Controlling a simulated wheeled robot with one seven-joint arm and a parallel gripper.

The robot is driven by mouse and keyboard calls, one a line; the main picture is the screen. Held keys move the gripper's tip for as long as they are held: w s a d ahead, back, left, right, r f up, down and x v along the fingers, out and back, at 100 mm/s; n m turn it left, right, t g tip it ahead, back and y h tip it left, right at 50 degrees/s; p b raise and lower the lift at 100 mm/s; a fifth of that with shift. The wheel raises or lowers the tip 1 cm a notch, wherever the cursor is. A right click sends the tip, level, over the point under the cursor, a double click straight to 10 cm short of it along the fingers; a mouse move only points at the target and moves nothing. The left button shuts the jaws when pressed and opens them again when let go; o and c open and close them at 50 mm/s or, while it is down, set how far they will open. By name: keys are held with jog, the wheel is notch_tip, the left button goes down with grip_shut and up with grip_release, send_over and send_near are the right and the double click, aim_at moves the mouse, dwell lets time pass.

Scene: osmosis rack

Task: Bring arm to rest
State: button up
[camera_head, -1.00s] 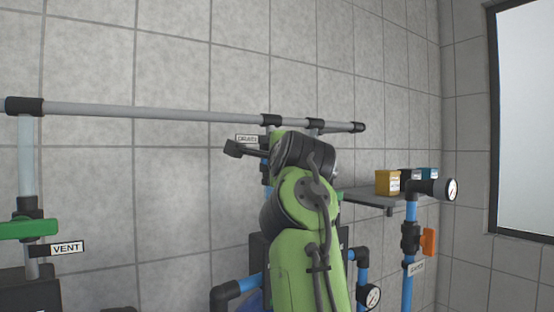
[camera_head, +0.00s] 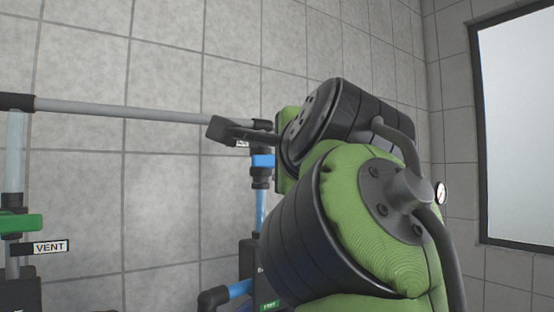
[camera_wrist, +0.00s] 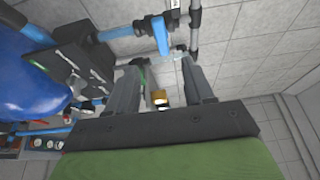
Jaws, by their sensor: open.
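My gripper (camera_wrist: 160,66) shows in the wrist view with its two grey fingers spread wide apart. Nothing is held between them. A small yellow box shows in the gap, farther off behind the fingers. In the head view my green and black arm is raised, bent and close to the camera, filling the centre right. It hides much of the rack behind it.
A grey pipe (camera_head: 120,110) runs along the tiled wall. At left are a green valve handle (camera_head: 18,223) and a VENT label (camera_head: 50,247). A blue pipe (camera_head: 261,208) stands left of my arm. A gauge (camera_head: 441,193) shows at right. A blue tank (camera_wrist: 30,75) is at left in the wrist view.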

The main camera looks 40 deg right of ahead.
jog(key=shift+w, duration=0.1)
dwell(0.3)
jog(key=s+a+f+n+g+y+b, duration=0.1)
jog(key=a+f+n+g+y, duration=0.15)
jog(key=f+n, duration=0.7)
jog(key=s+a+f+n+g+y+b, duration=0.2)
jog(key=a+f, duration=0.2)
jog(key=f, duration=1.2)
jog(key=s+a+f+n+g+y+b, duration=0.15)
jog(key=a+f+n+g, duration=0.35)
jog(key=f, duration=0.7)
jog(key=s+a+f+n+y, duration=0.1)
jog(key=s+f+n, duration=0.2)
jog(key=f, duration=0.5)
jog(key=s+a+f+n+g, duration=0.1)
jog(key=s+f+n, duration=0.3)
jog(key=f, duration=0.4)
jog(key=shift+s+y, duration=0.4)
jog(key=shift+s, duration=0.25)
